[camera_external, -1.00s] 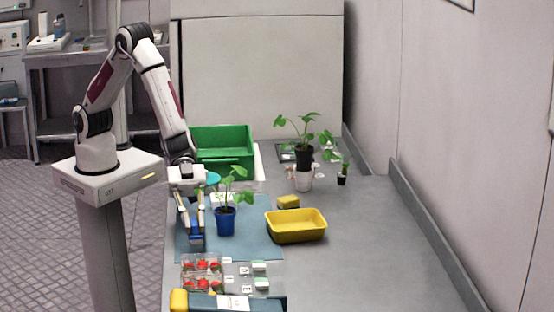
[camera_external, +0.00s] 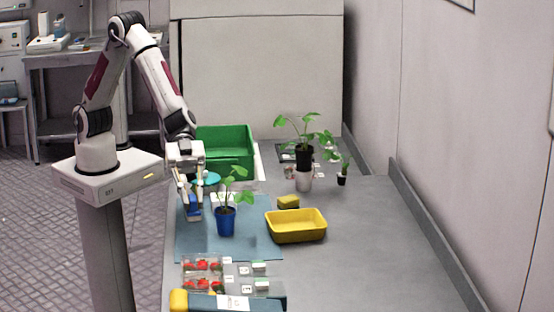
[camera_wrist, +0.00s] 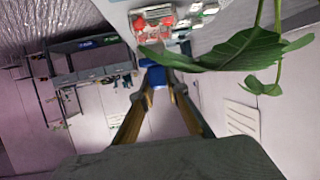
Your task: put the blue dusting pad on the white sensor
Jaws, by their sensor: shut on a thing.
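My gripper (camera_external: 190,203) is shut on the blue dusting pad (camera_external: 193,214) and holds it above the blue mat (camera_external: 255,243), left of the potted plant. In the wrist view the pad (camera_wrist: 156,77) shows between the two fingertips (camera_wrist: 160,86). A white item (camera_external: 221,198) lies behind the plant in the blue pot (camera_external: 226,221), partly hidden by its leaves and stem. I cannot tell for sure whether it is the white sensor. Small white-and-green blocks (camera_external: 260,267) stand near the front of the table.
The blue-potted plant stands close to the right of my gripper. A yellow tray (camera_external: 297,238) and yellow sponge (camera_external: 288,202) lie further right. A green crate (camera_external: 228,162) is behind. A clear box of red berries (camera_external: 187,283) is in front. The right side of the table is clear.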

